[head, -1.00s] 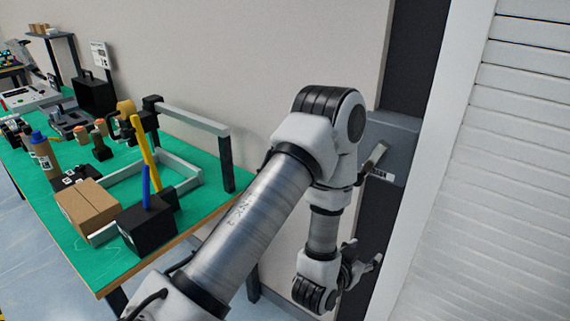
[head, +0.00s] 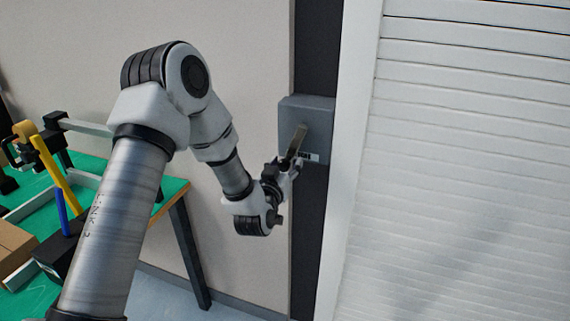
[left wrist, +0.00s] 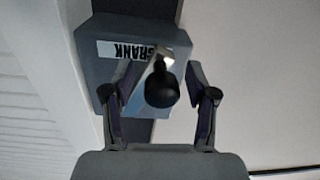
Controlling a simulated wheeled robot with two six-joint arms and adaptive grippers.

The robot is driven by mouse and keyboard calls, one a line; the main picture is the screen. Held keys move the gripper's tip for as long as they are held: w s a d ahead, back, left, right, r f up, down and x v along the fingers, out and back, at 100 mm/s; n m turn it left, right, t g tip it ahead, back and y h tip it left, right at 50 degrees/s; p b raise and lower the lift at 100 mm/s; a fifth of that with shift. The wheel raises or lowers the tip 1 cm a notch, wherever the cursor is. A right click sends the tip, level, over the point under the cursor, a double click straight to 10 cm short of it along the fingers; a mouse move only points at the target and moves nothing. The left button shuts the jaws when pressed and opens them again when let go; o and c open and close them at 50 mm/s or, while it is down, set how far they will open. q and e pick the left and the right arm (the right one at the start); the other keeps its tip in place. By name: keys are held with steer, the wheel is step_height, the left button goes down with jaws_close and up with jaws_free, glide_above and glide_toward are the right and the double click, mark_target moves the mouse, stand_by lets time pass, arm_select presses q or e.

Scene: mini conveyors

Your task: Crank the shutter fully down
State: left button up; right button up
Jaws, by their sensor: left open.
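The grey crank box (head: 290,118) is mounted on a dark post beside the shutter. Its metal crank arm (head: 298,138) hangs downward, tilted slightly left. In the left wrist view the box (left wrist: 90,65) carries a label reading CRANK, upside down, and the crank's black round knob (left wrist: 161,88) lies between my fingers. My left gripper (head: 289,166) is at the lower end of the crank; in the left wrist view its fingers (left wrist: 162,75) are open either side of the knob, with gaps visible. The white slatted shutter (head: 460,170) fills the right side; its bottom edge is out of view. My right gripper is not in view.
A green-topped workbench (head: 172,186) with a yellow bar (head: 55,172), a black block and a cardboard box (head: 12,245) stands at the left. A pale wall (head: 250,60) is behind my arm. The white shutter frame (head: 352,130) runs close beside the crank box.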

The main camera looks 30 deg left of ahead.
arm_select(q)
steer(key=shift+s+a, duration=0.1)
jaws_close()
steer(key=d+n+b, duration=0.1)
steer(key=n+b, duration=0.1)
steer(key=d+n+b, duration=0.2)
steer(key=w+d+n+b, duration=0.1)
steer(key=d+n+b, duration=0.1)
steer(key=shift+w+f+n, duration=0.1)
steer(key=shift+f+n, duration=0.15)
steer(key=shift+n, duration=0.05)
steer(key=shift+w+d+r+n+b, duration=0.15)
steer(key=shift+d+r+n+b, duration=0.25)
steer(key=shift+d+n+b, duration=0.45)
steer(key=shift+a, duration=0.15)
